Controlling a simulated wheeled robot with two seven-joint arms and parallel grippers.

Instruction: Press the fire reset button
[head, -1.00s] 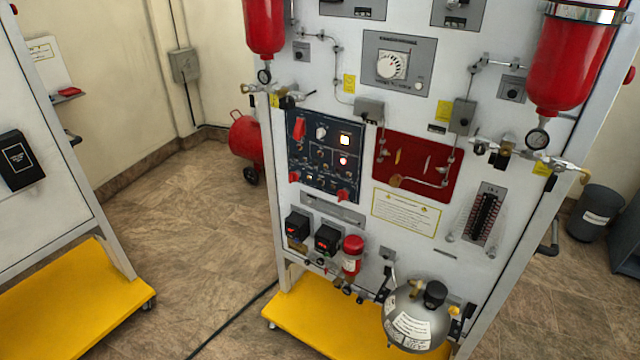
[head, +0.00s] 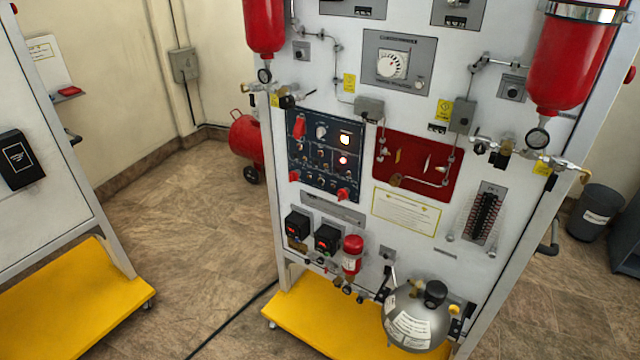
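The trainer panel stands upright in the middle of the head view. A dark blue control panel (head: 326,180) sits on its left part. It carries a lit yellow-white square button (head: 345,139), a lit red round light (head: 343,160), several small switches and red guarded switches, one at upper left (head: 299,127) and one at lower right (head: 343,194). The lettering is too small to read, so I cannot tell which is the fire reset button. Neither of my grippers is in view.
Red bottles (head: 570,62) hang on the trainer. A grey tank (head: 408,318) and a yellow base (head: 315,318) are at its bottom. Another stand with a yellow base (head: 75,295) is at left. Brown floor between them is free except for a black cable (head: 235,318).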

